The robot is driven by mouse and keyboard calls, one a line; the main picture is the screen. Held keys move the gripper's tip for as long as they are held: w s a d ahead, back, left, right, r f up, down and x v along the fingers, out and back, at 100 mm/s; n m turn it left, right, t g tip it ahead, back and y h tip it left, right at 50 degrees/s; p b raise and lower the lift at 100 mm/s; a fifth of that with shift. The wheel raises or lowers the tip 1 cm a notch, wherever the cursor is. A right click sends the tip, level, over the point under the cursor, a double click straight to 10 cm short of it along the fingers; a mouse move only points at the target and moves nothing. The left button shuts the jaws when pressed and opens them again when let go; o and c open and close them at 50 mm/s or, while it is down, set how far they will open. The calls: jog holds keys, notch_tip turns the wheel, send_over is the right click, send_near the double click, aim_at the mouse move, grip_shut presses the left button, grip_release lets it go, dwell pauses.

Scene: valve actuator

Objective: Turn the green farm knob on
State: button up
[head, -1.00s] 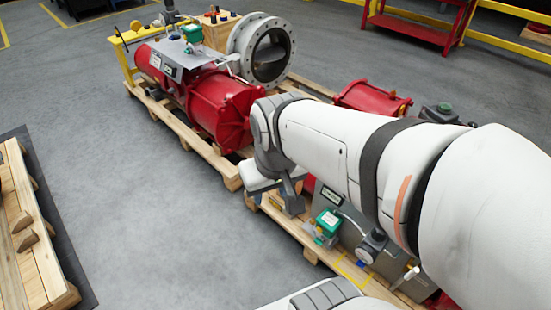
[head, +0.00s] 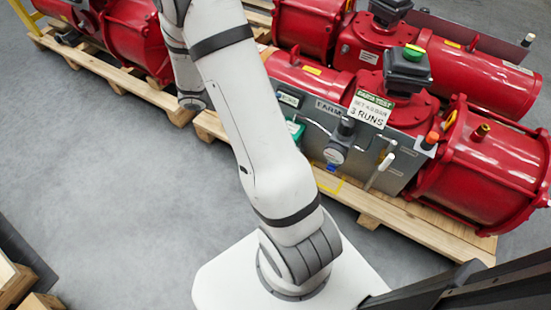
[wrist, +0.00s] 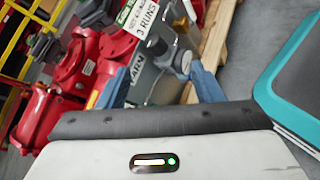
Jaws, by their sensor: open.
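A grey panel (head: 391,185) on the red valve actuator (head: 310,85) carries a partly covered label that appears to read FARM (head: 328,110). A green part (head: 295,130) shows at the panel's left end, partly hidden behind my arm. I cannot tell whether it is the green farm knob. In the wrist view the label (wrist: 137,66) and the panel (wrist: 150,86) appear tilted beyond my gripper (wrist: 161,72). Its two blue fingers are apart, with no object held between them. In the head view I cannot make out the fingers.
A white sign reading 3 RUNS (head: 370,108), a round gauge (head: 335,153) and a white-handled lever (head: 382,170) are on the panel's front. A black box with a green top (head: 408,68) stands above. The actuator rests on a wooden pallet (head: 415,218). The grey floor at left is open.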

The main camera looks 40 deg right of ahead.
jog(key=w+d+f+n+t+h+b, duration=0.15)
jog(key=f+n+t+b, duration=0.3)
jog(key=f, duration=1.15)
jog(key=w+d+f+n+t+h+b, duration=0.15)
jog(key=w+f+n+t+b, duration=0.35)
jog(key=f, duration=1.1)
jog(key=d+f+n+t+h+b, duration=0.1)
jog(key=f+n+t+h+b, duration=0.15)
jog(key=f+n+b, duration=0.9)
jog(key=w+d+f+m+p, duration=0.2)
jog(key=w+d+f+m, duration=0.1)
jog(key=d+f+m, duration=0.1)
jog(key=d+m, duration=0.1)
jog(key=d, duration=0.1)
jog(key=shift+d+f, duration=0.25)
jog(key=shift+d, duration=0.15)
jog(key=shift+w+y, duration=0.1)
jog(key=shift+y, duration=0.15)
